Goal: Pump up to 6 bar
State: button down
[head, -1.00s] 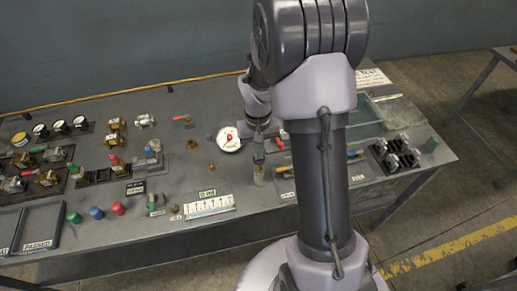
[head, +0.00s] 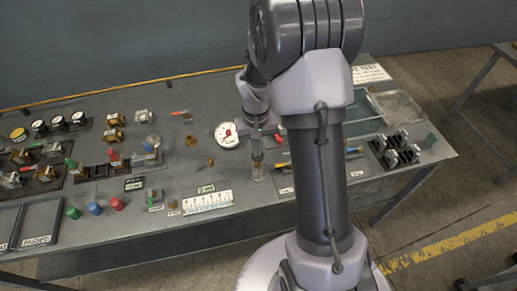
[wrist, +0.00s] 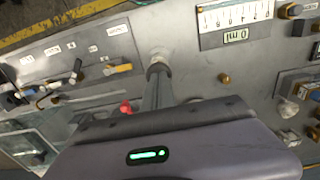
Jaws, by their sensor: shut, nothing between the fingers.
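A round white gauge (head: 227,134) with red on its dial sits on the grey bench, left of my gripper; its reading is too small to tell. My gripper (head: 257,157) is shut and points down over a small pale cylinder (head: 256,173), probably the pump's top. In the wrist view, my shut fingers (wrist: 158,70) end at this pale round piece (wrist: 160,54); I cannot tell whether they touch it. A small digital display (wrist: 236,36) stands beside a white scale strip (wrist: 234,14); its digits are not surely legible.
Red, blue and green caps (head: 95,208) stand at the front left, near a tray marked PASSED (head: 40,222). Brass fittings and valves crowd the left. Black clamps (head: 396,150) and a clear bin (head: 395,107) are at the right. Tools lie close by my gripper.

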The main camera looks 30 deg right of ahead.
notch_tip(320, 180, up, 12)
jog(key=p, duration=0.2)
jog(key=shift+f, duration=0.2)
jog(key=shift+p, duration=0.3)
dwell(2.1)
notch_tip(320, 180, up, 4)
jog(key=p, duration=0.5)
jog(key=f+b, duration=0.1)
jog(key=f, duration=0.4)
jog(key=f+b, duration=0.1)
jog(key=f, duration=0.3)
jog(key=f+b, duration=0.1)
jog(key=f, duration=0.4)
jog(key=shift+s+f+b, duration=0.3)
jog(key=shift+f+b, duration=0.05)
jog(key=shift+b, duration=0.05)
